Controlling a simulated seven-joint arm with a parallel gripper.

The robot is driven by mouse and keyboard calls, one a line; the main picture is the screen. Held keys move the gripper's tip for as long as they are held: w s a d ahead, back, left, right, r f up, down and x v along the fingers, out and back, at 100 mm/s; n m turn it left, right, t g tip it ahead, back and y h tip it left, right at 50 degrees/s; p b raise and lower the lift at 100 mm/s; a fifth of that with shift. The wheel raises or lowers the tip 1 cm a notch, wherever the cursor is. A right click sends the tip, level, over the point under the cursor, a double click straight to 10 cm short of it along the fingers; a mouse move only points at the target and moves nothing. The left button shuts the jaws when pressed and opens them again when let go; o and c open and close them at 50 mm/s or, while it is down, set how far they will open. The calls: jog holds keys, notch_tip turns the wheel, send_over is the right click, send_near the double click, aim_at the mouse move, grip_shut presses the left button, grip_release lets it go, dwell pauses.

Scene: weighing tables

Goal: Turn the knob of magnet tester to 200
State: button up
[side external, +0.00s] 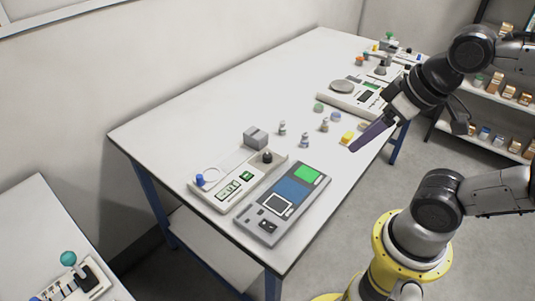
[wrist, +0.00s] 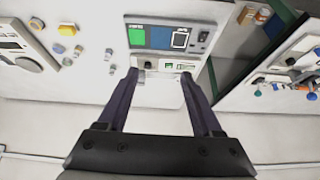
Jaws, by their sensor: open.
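No label reading "magnet tester" is legible. A pale instrument (side external: 222,192) on the long table has a black knob (side external: 267,157), a blue knob (side external: 200,180), a grey block and small green displays. In front of it lies a grey instrument (side external: 258,228) with a green screen, a blue panel and dark buttons. Both show at the top of the wrist view, where the grey one (wrist: 204,27) adjoins the pale one (wrist: 150,92). My gripper (side external: 355,146) is open and empty, high over the table's right side, apart from both instruments. Knob settings are too small to read.
Small grey weights (side external: 305,140) and a yellow block (side external: 347,138) stand on the table's middle. A scale (side external: 342,87) and other instruments occupy its far end. The long table's (side external: 190,120) left part is clear. A shelf (side external: 485,137) with boxes stands right.

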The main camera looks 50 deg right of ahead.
jog(key=w+r+m, duration=0.5)
jog(key=w, duration=0.1)
jog(key=m+g, duration=0.6)
send_over(267, 155)
notch_tip(267, 155, down, 15)
notch_tip(267, 155, down, 13)
grip_shut()
